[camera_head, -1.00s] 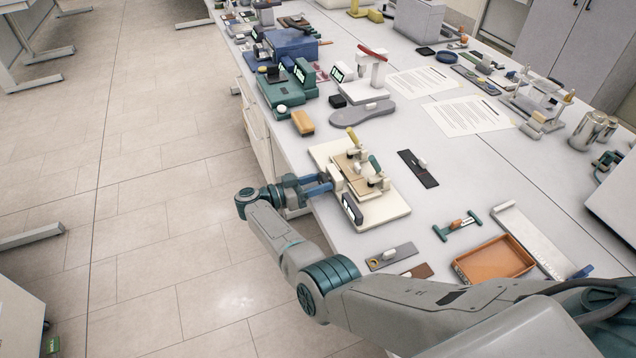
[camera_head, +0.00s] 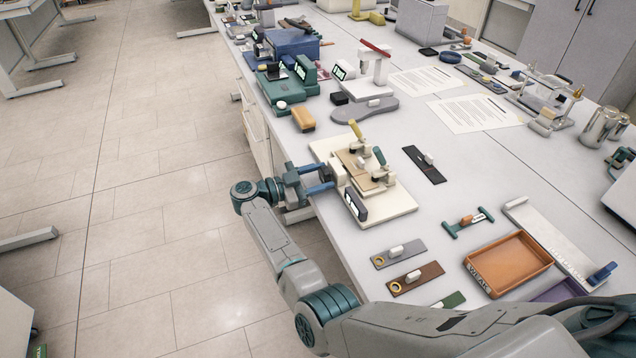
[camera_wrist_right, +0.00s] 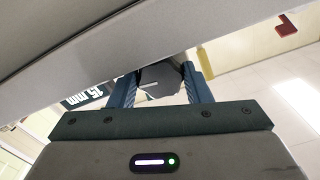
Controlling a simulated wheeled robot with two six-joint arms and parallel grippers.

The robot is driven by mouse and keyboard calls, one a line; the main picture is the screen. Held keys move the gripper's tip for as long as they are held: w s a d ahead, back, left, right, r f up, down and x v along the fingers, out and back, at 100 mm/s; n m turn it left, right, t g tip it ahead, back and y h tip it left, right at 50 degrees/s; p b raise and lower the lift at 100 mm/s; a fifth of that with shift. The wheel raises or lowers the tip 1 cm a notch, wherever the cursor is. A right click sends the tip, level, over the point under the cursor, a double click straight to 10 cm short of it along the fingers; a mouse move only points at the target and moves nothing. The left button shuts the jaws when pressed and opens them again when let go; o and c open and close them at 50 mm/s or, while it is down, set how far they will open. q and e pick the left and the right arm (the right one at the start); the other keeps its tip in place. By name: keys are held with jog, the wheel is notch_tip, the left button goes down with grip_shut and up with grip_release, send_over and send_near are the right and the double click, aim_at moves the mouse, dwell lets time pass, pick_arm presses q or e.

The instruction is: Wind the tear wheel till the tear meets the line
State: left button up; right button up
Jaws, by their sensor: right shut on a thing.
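The tear tester is a cream base plate (camera_head: 392,206) with a tan sample (camera_head: 352,161), yellow- and green-handled clamps and a dark display (camera_head: 355,205) on its front left. The tear wheel (camera_wrist_right: 160,78) shows in the right wrist view as a dark grey knob with a light mark. My right gripper (camera_head: 326,181) is at the tester's left side, beyond the table edge. Its blue fingers are shut on the wheel, one on each side. The wrist view shows "15 mm" on the display (camera_wrist_right: 84,96). The tear and line are too small to make out. My left gripper is not in view.
A dark strip (camera_head: 424,165) lies right of the tester. Sample cards (camera_head: 398,253), a green-handled tool (camera_head: 468,221) and an orange tray (camera_head: 510,264) lie nearer. An orange block (camera_head: 303,118) and a grey sole-shaped stand (camera_head: 364,110) are behind. Open floor lies left of the table.

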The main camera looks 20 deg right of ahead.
jog(key=shift+d+m, duration=0.1)
jog(key=shift+m, duration=0.2)
jog(key=o, duration=0.8)
jog(key=shift+o, duration=1)
jog(key=shift+d, duration=0.2)
jog(key=shift+a, duration=0.1)
